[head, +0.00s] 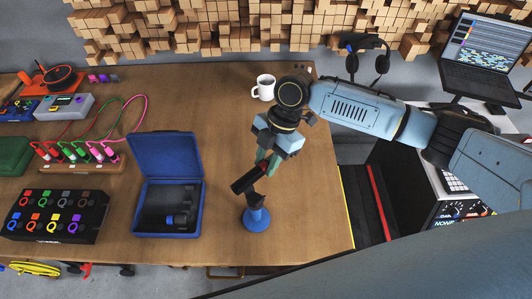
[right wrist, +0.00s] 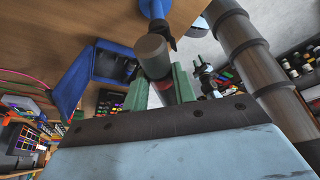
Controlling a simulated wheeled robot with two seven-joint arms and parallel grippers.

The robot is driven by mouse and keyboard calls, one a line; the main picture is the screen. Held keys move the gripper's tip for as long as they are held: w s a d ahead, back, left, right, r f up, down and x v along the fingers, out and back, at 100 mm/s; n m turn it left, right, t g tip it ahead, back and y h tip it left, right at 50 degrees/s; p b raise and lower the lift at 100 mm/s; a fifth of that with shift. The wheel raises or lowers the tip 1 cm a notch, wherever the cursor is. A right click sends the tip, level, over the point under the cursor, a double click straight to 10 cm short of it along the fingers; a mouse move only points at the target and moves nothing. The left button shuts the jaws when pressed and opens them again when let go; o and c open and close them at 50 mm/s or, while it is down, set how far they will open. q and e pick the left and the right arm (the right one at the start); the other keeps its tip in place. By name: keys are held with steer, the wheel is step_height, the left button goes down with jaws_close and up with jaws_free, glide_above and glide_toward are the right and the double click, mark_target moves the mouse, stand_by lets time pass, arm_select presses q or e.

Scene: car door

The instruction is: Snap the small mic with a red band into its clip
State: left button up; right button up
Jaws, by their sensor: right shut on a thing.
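The small black mic (head: 245,182) has a red band near the fingers. My right gripper (head: 267,163) is shut on it and holds it tilted above the table, close over the clip. The dark clip (head: 255,198) sits on a round blue stand (head: 256,219). In the right wrist view the mic (right wrist: 153,52) points out between the green fingers (right wrist: 168,88), and the blue stand (right wrist: 154,8) shows behind it. The mic overlaps the clip in the pictures; I cannot tell whether they touch. My left gripper is out of view.
An open blue case (head: 165,158) with a blue-banded black mic (head: 178,219) in it stands left of the stand. A white mug (head: 264,87) is at the back. A cable rack (head: 80,165) and a box of coloured plugs (head: 55,214) are farther left. The table's right edge is near.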

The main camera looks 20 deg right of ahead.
steer(key=shift+a+n, duration=0.1)
steer(key=shift+n, duration=0.2)
stand_by(0.4)
step_height(320, 180, down, 6)
steer(key=b, duration=0.3)
steer(key=shift+r, duration=0.1)
steer(key=shift+p, duration=0.5)
stand_by(1.7)
steer(key=shift+f+b, duration=1.35)
steer(key=shift+f, duration=0.6)
steer(key=o, duration=1.1)
